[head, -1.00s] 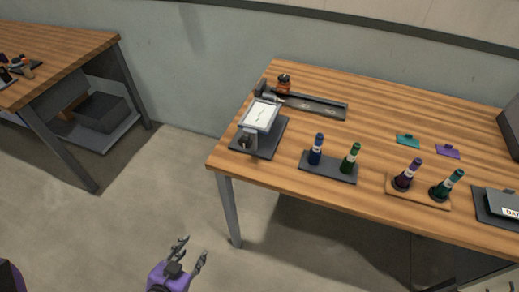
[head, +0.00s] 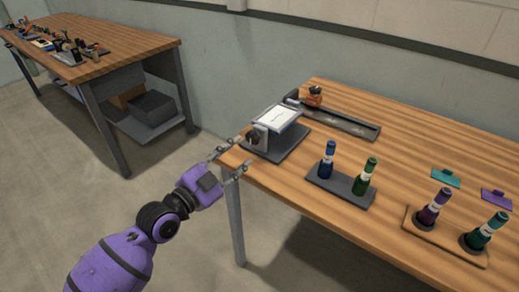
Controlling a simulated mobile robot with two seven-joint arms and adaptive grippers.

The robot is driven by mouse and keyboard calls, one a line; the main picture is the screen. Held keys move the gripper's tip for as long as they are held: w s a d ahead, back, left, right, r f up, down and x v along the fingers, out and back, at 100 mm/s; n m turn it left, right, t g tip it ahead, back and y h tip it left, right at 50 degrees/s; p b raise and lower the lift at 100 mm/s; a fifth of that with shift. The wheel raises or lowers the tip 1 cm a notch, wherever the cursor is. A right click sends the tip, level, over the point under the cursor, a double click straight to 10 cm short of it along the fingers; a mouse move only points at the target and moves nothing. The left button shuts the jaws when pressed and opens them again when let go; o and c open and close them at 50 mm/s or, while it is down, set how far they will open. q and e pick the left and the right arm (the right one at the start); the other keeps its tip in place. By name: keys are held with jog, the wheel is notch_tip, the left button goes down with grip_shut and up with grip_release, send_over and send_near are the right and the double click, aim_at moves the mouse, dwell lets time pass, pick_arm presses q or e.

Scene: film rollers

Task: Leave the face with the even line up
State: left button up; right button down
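A white-faced panel (head: 279,118) in a grey frame sits on a stand with a dark base (head: 290,143) at the table's left corner. Its face looks nearly level and bears a faint short mark; I cannot tell whether its line is even. A dark round knob (head: 252,136) is on the stand's left side. My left gripper (head: 231,162) is open and empty, its fingers spread just left of and below the knob, by the table edge. I see no clear contact. The panel's underside is hidden. My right gripper is not in view.
A dark tray (head: 340,187) with blue and green bottles stands right of the panel. A wooden tray (head: 430,240) holds purple and teal bottles. Behind the panel are a long dark rail (head: 345,123) and an orange-black object (head: 314,97). Another table (head: 125,42) stands at left.

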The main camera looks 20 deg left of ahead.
aim_at(253, 142)
pick_arm(q)
jog(key=x, duration=0.8)
jog(key=shift+a, duration=0.15)
jog(key=shift+f, duration=0.1)
grip_shut()
jog(key=shift+p, duration=0.3)
